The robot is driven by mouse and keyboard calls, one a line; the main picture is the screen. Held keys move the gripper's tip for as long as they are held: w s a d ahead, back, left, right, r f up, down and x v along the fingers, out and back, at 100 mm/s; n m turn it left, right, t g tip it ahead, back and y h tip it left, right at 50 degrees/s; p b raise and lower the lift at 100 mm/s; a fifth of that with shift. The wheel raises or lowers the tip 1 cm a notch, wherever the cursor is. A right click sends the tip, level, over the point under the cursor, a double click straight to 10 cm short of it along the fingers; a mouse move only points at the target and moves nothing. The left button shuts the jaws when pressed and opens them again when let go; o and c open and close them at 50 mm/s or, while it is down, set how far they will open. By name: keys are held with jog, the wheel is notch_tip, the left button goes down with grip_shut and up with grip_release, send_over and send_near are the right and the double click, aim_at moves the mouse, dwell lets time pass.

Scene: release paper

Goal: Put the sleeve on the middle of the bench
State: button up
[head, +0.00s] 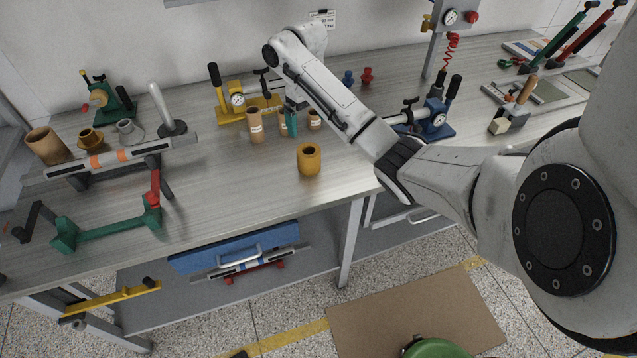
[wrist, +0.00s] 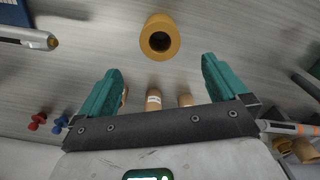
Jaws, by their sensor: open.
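An ochre hollow sleeve (head: 309,168) stands upright on the bench (head: 230,195), near its front edge, with its dark bore facing up. In the wrist view the sleeve (wrist: 160,48) is ahead of the fingertips and roughly centred between them. My gripper (head: 289,122) has teal fingers and is behind and a little left of the sleeve in the head view, apart from it. In the wrist view my gripper (wrist: 161,72) has its fingers spread wide with nothing gripped. Two tan labelled cylinders, one left (head: 255,127) and one right (head: 314,120), stand close by the gripper.
A yellow gauge press (head: 238,103) stands behind the tan cylinders, and a blue gauge press (head: 436,120) stands to the right. At left are a large brown sleeve (head: 45,147), a level (head: 110,158) and a green frame (head: 105,232). Bare bench lies left of the ochre sleeve.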

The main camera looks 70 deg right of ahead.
jog(key=w+a+f+n+t+y, duration=0.1)
jog(key=w+a+f, duration=0.15)
jog(key=a, duration=0.65)
jog(key=w+a+f+n, duration=0.1)
jog(key=a+f, duration=0.3)
jog(key=a, duration=0.4)
jog(key=w+a+f+n+t+y, duration=0.1)
jog(key=a+f, duration=0.2)
jog(key=a, duration=0.6)
jog(key=s+a+f, duration=0.3)
jog(key=s+a, duration=0.2)
jog(key=a, duration=0.2)
jog(key=s+a+f+n+g+h, duration=0.1)
jog(key=s+a+h, duration=0.1)
jog(key=s, duration=1.5)
jog(key=shift+f+n, duration=0.2)
jog(key=shift+n, duration=0.1)
jog(key=shift+a, duration=0.15)
